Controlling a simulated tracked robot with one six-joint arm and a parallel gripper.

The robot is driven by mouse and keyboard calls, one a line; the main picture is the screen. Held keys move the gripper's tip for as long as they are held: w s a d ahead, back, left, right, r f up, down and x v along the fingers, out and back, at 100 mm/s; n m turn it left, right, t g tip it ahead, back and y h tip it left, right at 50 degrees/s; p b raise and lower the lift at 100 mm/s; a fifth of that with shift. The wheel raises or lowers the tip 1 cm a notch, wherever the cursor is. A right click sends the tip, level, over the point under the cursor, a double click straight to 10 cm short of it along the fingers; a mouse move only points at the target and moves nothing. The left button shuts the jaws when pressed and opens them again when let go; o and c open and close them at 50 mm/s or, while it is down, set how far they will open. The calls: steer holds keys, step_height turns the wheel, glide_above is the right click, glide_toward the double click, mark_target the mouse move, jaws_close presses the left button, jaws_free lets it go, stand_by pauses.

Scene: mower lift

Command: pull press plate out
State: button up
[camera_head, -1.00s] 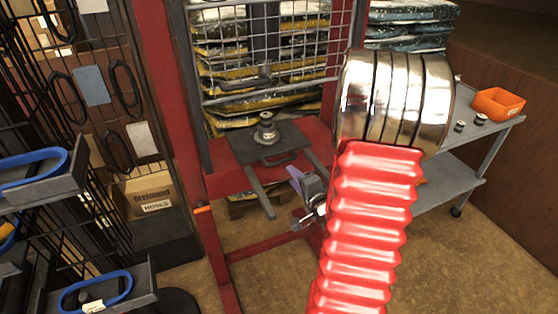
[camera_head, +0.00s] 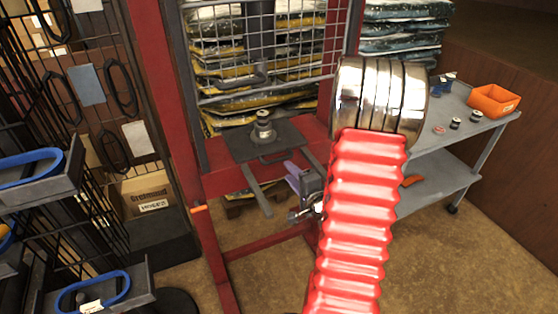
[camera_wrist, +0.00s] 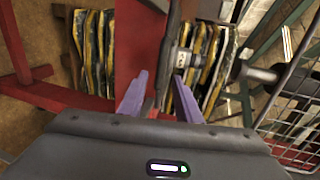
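The press plate (camera_head: 286,132) is a dark flat plate with a loop handle on its front edge. It lies on the red press frame (camera_head: 215,183), over two grey rails, and carries a small metal part (camera_head: 263,128). My gripper (camera_head: 297,178) is just in front and to the right of the plate, partly hidden by my red arm. In the wrist view my gripper (camera_wrist: 161,98) has its two purple fingers apart. The plate shows nearly edge-on as a dark strip (camera_wrist: 167,50) between and beyond them. I cannot tell whether the fingers touch the handle.
A wire mesh guard (camera_head: 268,50) stands above the plate, with stacked bags behind it. A grey cart (camera_head: 470,140) with an orange bin (camera_head: 494,99) is at the right. A dark rack (camera_head: 60,185) with blue-handled trays is at the left. Floor in front is open.

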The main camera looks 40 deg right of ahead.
mark_target(278, 161)
steer(key=x, duration=1)
steer(key=shift+w+d, duration=0.1)
steer(key=shift+c, duration=0.3)
jaws_close()
